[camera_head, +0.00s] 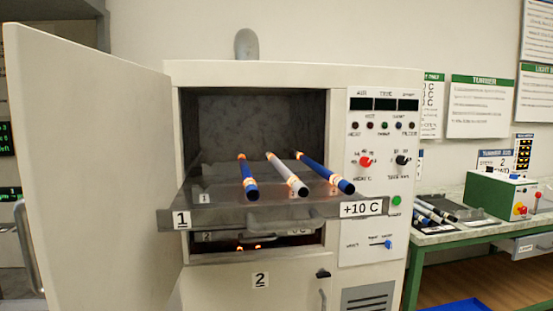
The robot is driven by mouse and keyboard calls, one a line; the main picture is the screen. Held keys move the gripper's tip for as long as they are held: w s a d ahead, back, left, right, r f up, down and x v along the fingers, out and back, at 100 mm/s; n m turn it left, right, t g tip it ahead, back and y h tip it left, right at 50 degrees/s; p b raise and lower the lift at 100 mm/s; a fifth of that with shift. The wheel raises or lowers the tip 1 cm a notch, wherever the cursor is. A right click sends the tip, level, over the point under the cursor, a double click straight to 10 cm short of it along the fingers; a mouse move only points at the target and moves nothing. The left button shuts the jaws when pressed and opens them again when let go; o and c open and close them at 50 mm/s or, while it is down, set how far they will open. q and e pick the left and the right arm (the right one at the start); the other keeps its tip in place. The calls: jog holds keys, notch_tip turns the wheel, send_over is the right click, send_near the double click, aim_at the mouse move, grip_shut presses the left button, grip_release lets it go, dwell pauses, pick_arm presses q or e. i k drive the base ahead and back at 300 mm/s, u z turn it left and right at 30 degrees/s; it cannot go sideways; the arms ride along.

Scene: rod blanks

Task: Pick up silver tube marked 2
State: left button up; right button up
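Neither of my grippers is in view.
The oven door (95,165) stands open at the left. A lower slot (255,240) with a 2 label glows orange. The control panel (382,170) is right of the opening. Several more rods (433,212) lie on the green-edged bench (450,236) at the right, beside a green-and-white device (500,195).

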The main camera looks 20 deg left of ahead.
aim_at(300, 189)
jog(key=z, duration=0.95)
jog(key=i, duration=2.9)
jog(key=u, duration=3.35)
jog(key=i, duration=0.55)
jog(key=u, duration=0.05)
